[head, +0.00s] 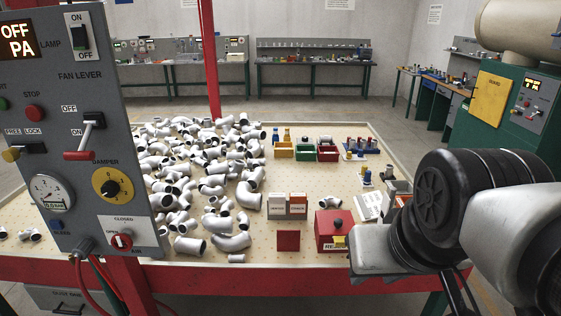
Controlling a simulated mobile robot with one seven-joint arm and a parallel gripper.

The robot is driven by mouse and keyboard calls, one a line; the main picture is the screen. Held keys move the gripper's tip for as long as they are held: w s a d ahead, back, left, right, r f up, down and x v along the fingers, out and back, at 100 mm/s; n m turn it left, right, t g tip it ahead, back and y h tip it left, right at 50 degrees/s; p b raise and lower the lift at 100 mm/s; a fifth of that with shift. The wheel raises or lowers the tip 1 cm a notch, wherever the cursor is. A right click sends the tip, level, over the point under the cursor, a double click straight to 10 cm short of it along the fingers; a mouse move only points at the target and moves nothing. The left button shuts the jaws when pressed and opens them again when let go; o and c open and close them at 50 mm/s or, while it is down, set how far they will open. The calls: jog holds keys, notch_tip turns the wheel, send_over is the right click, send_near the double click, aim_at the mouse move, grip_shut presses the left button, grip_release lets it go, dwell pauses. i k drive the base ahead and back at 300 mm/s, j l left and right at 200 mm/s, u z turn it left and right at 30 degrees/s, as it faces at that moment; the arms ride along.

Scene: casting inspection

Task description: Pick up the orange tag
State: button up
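I cannot pick out a separate orange tag with certainty. My arm comes in from the right, its grey and black links over the table's front right. My gripper's fingers do not show.
White pipe castings (205,170) cover the table's left and middle. A red box (332,229) and red plate (288,240) are near the front edge. Green, yellow and red bins (327,152) stand behind. A grey control panel (90,130) blocks the left foreground.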

aim_at(297, 201)
jog(key=i+j, duration=0.15)
jog(key=i, duration=0.45)
jog(key=i+j, duration=0.15)
jog(key=i, duration=0.5)
